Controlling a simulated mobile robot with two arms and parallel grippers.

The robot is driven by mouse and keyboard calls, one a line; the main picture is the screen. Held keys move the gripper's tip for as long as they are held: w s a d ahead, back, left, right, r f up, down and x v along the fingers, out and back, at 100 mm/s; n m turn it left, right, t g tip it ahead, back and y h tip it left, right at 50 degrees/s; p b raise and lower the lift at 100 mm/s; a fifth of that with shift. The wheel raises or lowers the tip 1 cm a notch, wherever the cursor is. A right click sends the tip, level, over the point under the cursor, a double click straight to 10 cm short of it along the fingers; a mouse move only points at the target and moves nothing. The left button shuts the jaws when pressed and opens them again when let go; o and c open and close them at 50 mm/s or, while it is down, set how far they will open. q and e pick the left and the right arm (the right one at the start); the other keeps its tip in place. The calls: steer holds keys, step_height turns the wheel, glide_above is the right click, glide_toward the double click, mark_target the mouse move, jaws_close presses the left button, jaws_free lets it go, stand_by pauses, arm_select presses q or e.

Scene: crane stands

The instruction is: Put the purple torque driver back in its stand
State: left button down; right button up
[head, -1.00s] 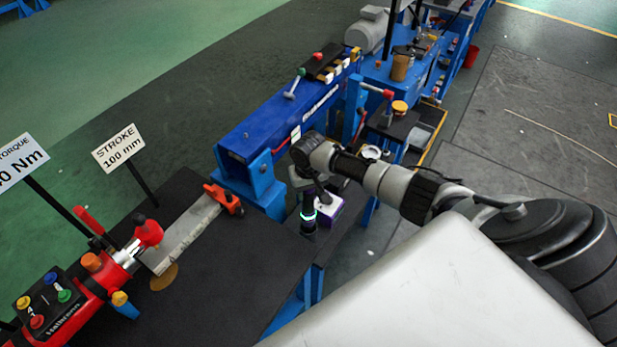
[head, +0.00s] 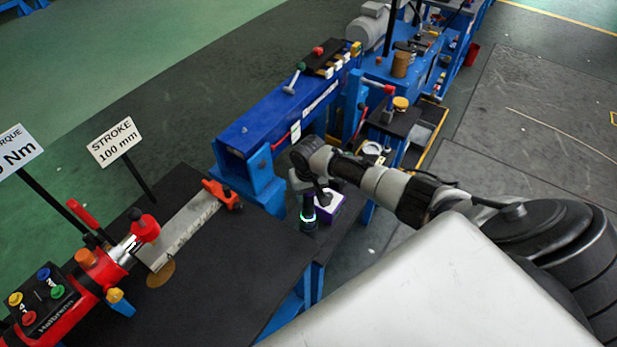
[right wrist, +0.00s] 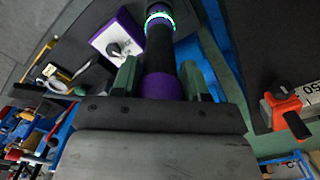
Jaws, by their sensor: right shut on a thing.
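The purple torque driver (head: 309,209) has a dark cylindrical body with a glowing green-white ring near its lower end. My right gripper (head: 305,190) is shut on it from above, and it hangs roughly upright near the right edge of the black bench top. In the right wrist view the driver (right wrist: 162,86) shows a purple band between the two fingers of the gripper (right wrist: 157,78). My left gripper is out of view.
The black bench top (head: 225,270) carries a red tool (head: 90,280) and a metal scale with a red clamp (head: 222,194). A blue beam (head: 270,125) lies behind. A STROKE sign (head: 115,142) stands at left. The bench middle is clear.

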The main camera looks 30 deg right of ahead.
steer(key=shift+f+b, duration=0.9)
steer(key=shift+f, duration=0.45)
steer(key=o, duration=1.3)
steer(key=shift+o, duration=0.2)
steer(key=shift+s+f, duration=0.1)
steer(key=shift+r+p, duration=2.65)
steer(key=shift+p, duration=0.15)
